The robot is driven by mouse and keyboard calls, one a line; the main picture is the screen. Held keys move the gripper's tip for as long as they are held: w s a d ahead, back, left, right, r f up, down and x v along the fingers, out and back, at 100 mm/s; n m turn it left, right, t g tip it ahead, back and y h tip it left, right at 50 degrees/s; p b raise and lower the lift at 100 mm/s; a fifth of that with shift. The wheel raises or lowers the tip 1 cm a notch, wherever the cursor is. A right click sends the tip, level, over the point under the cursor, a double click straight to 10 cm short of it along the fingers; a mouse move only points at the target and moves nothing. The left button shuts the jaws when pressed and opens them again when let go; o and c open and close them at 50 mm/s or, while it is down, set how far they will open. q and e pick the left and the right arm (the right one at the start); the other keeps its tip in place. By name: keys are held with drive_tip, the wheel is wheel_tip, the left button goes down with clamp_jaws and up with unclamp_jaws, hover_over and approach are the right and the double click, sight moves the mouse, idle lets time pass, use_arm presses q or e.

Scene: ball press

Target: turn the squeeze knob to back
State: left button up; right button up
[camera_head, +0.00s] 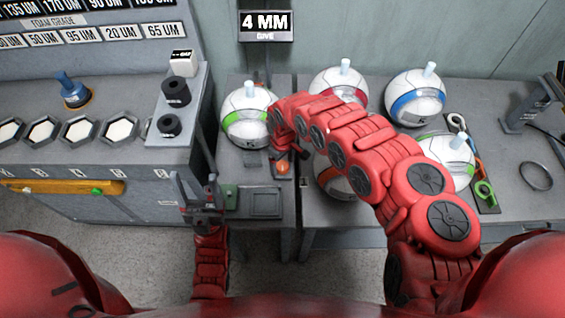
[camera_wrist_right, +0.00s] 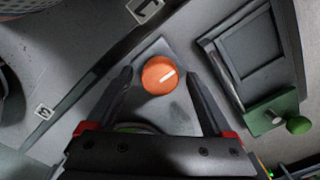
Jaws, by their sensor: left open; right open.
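The squeeze knob (camera_wrist_right: 152,80) is a round orange knob with a white pointer line. In the right wrist view the line points right and slightly up. The knob also shows in the head view (camera_head: 283,169) as a small orange spot on the grey bench. My right gripper (camera_wrist_right: 158,66) is open, with one dark finger on each side of the knob and gaps between; I cannot tell how far above it they are. In the head view my right arm hides part of this area. My left gripper (camera_head: 197,180) is open and empty, left of the knob near the bench's front edge.
A white ball with a green band (camera_head: 246,115) stands behind the knob. Red-banded (camera_head: 338,84) and blue-banded (camera_head: 415,97) balls stand to the right. A sign (camera_head: 265,25) reads 4 MM.

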drive_tip(key=shift+r, duration=0.1)
wheel_tip(320, 180, up, 11)
wheel_tip(320, 180, up, 6)
drive_tip(key=p, duration=0.1)
hover_over(283, 164)
drive_tip(key=shift+s+a+r, duration=0.1)
drive_tip(key=shift+s, duration=0.1)
idle(0.5)
